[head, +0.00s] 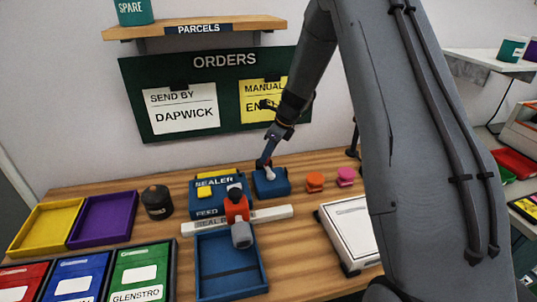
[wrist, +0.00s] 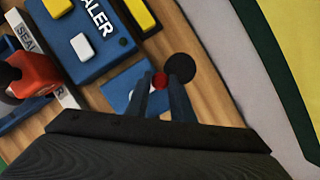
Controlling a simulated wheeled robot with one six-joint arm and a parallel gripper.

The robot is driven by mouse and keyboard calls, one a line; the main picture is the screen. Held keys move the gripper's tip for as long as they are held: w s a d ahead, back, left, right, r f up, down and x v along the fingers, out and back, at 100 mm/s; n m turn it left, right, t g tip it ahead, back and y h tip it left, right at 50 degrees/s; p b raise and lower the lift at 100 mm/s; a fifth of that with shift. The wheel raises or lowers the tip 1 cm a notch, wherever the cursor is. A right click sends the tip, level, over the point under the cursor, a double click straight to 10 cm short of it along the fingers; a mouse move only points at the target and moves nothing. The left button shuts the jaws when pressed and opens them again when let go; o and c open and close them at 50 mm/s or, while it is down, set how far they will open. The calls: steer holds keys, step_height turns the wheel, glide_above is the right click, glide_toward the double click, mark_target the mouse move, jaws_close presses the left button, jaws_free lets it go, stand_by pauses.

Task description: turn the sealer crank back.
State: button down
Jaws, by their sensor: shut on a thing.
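The blue sealer (head: 208,196) stands on the wooden bench and also shows in the wrist view (wrist: 85,45). A small blue block (head: 272,188) with a pale lever-like part on top sits at its right. My gripper (head: 265,163) points down over this block. In the wrist view my gripper (wrist: 162,78) has its two fingers on either side of a small red knob (wrist: 160,81), which I take for the crank's handle. The fingers are shut on it. The rest of the crank is mostly hidden by the fingers. A dark disc (wrist: 181,67) lies just beyond them.
A red and grey piece (head: 237,210) stands on the seal bar above a blue tray (head: 264,270). A dark jar (head: 157,201) stands left of the sealer. Orange (head: 315,182) and pink (head: 346,176) pieces stand right of the block. The orders board (head: 130,95) hangs behind.

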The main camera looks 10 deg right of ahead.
steer(key=a+n, duration=0.1)
steer(key=n, duration=0.1)
steer(key=n+g+y+b, duration=0.1)
steer(key=n, duration=0.1)
steer(key=shift+a, duration=0.35)
steer(key=n, duration=0.1)
steer(key=a+n+g+b, duration=0.1)
steer(key=n, duration=0.1)
steer(key=s+n+g, duration=0.1)
steer(key=shift+a+n+b, duration=0.35)
steer(key=shift+n, duration=0.05)
steer(key=n, duration=0.1)
steer(key=s+a+n+g+b, duration=0.1)
steer(key=n, duration=0.1)
steer(key=shift+s+n, duration=0.1)
steer(key=shift+n, duration=0.2)
steer(key=shift+s+a+n+g+h+b, duration=0.25)
steer(key=shift+s+n+g, duration=0.25)
steer(key=shift+n, duration=0.65)
steer(key=shift+s+n+g+h+b, duration=0.1)
steer(key=shift+s+n+g+h, duration=0.35)
steer(key=shift+n, duration=0.7)
steer(key=c, duration=1.5)
jaws_free()
steer(key=shift+c, duration=0.2)
steer(key=b+v, duration=0.2)
steer(key=v, duration=0.5)
steer(key=shift+d+r, duration=0.15)
steer(key=shift+r, duration=0.2)
